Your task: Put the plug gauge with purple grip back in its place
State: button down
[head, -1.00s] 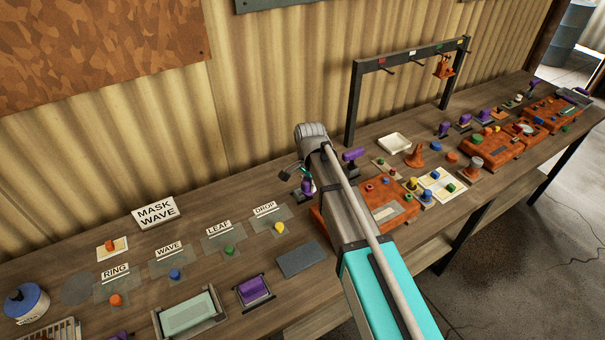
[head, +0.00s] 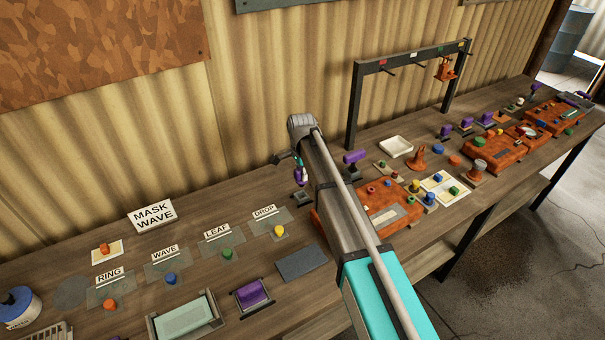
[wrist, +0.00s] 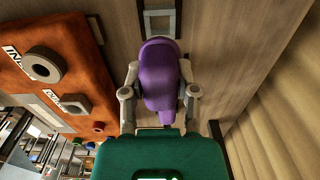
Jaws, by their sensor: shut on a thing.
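The plug gauge with purple grip (wrist: 160,75) is between the fingers of my gripper (wrist: 158,92) in the wrist view. My gripper is shut on it. In the head view the purple grip (head: 301,176) shows small beside my arm, held above the bench. A small dark stand (head: 302,198) lies on the bench just below it. The gauge's lower end is hidden in the wrist view.
Another purple-gripped piece (head: 355,157) stands on the bench right of my arm. An orange board (wrist: 50,75) with ring-shaped parts lies close beside the gripper. The corrugated wall (wrist: 270,120) is on the other side. Labelled mats (head: 217,242) with coloured knobs lie to the left.

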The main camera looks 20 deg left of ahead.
aim_at(302, 183)
jog(key=shift+f+b, duration=2.05)
jog(key=shift+f, duration=0.1)
jog(key=shift+f, duration=0.25)
jog(key=shift+f+b, duration=0.35)
jog(key=shift+b, duration=0.25)
jog(key=shift+f+b, duration=0.75)
jog(key=shift+b, duration=0.05)
dwell(0.5)
jog(key=shift+c, duration=1.5)
grip_release()
